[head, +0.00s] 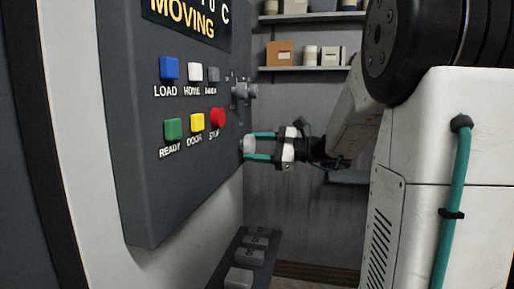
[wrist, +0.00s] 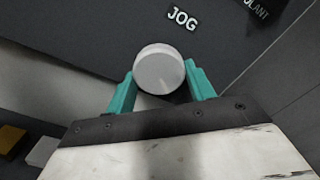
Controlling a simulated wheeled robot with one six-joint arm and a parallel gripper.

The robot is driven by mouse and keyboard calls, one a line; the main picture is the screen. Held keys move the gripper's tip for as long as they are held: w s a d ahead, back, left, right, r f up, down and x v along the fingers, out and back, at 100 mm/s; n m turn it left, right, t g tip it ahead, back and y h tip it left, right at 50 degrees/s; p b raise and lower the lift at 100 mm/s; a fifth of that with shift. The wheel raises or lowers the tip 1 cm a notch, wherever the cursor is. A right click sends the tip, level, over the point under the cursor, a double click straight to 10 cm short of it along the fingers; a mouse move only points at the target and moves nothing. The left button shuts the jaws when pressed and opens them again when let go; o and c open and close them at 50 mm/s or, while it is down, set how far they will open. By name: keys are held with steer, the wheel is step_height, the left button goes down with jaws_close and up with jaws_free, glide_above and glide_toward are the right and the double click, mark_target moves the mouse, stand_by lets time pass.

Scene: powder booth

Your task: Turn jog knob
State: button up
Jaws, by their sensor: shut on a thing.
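The jog knob (wrist: 159,70) is a round pale grey knob on the dark control panel, just below the "JOG" label in the wrist view. In the head view the knob (head: 248,145) sticks out from the panel's right edge. My gripper (wrist: 160,88) has teal fingers, one on each side of the knob, shut on it. In the head view my gripper (head: 261,146) reaches in from the right, with its fingertips at the knob. The knob's base is partly hidden.
The panel (head: 135,150) carries labelled buttons, a red STOP button (head: 217,118), a grey rotary switch (head: 243,92) above the knob and a display reading "MOVING" (head: 183,18). A lower ledge with grey blocks (head: 239,277) sits below. Shelves with boxes (head: 280,53) are behind.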

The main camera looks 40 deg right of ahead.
stand_by(0.3)
steer(key=o, duration=1)
steer(key=shift+c, duration=0.2)
steer(key=v, duration=0.7)
steer(key=shift+s+d, duration=0.25)
steer(key=shift+s, duration=0.05)
